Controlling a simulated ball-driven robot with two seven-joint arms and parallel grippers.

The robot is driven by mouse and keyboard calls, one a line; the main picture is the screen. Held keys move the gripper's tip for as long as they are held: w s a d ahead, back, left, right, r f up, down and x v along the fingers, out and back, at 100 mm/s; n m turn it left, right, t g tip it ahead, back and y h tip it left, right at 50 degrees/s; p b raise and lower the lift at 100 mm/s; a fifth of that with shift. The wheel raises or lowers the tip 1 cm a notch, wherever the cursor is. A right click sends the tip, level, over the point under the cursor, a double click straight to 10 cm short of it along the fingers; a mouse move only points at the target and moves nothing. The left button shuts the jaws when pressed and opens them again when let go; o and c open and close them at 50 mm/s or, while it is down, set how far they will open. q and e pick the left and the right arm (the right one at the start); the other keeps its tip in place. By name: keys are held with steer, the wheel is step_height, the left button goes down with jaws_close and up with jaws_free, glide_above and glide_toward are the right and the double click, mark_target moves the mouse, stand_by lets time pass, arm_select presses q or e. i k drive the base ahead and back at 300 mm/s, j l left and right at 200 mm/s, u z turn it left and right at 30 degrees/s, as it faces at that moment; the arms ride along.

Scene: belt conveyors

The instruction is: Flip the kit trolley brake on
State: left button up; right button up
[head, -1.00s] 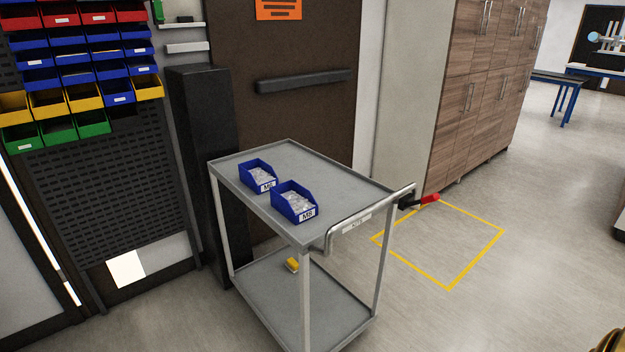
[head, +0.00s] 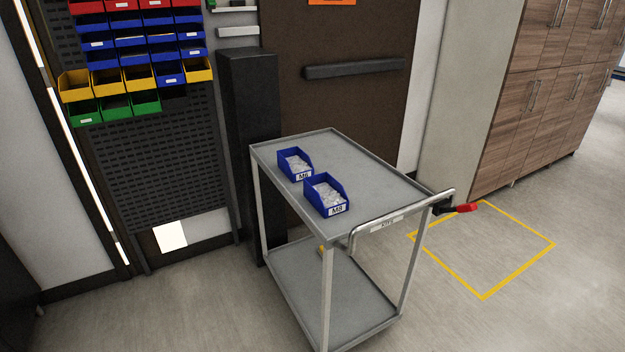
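The grey two-shelf kit trolley (head: 379,180) stands in the middle of the view, its push handle (head: 400,213) on the near right end. A lever with a red grip and black mount (head: 460,209) sticks out to the right at the handle's right corner; it looks roughly level. Two blue bins with white labels, one marked M6 (head: 295,163) and one marked M8 (head: 326,194), sit on the top shelf. A small yellow piece (head: 321,249) shows just above the lower shelf, mostly hidden by the trolley. Neither gripper is in view.
A yellow floor outline (head: 518,277) lies right of the trolley, empty. A dark post (head: 248,140) and a bin rack (head: 130,60) stand behind and left. Wooden cabinets (head: 535,125) stand at the back right. The floor in front is clear.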

mark_target(467, 207)
steer(key=j+z, duration=0.15)
steer(key=z, duration=0.2)
steer(key=k+j+z, duration=0.1)
steer(key=z, duration=0.2)
steer(key=j+z, duration=0.15)
steer(key=z, duration=0.2)
steer(key=k, duration=0.05)
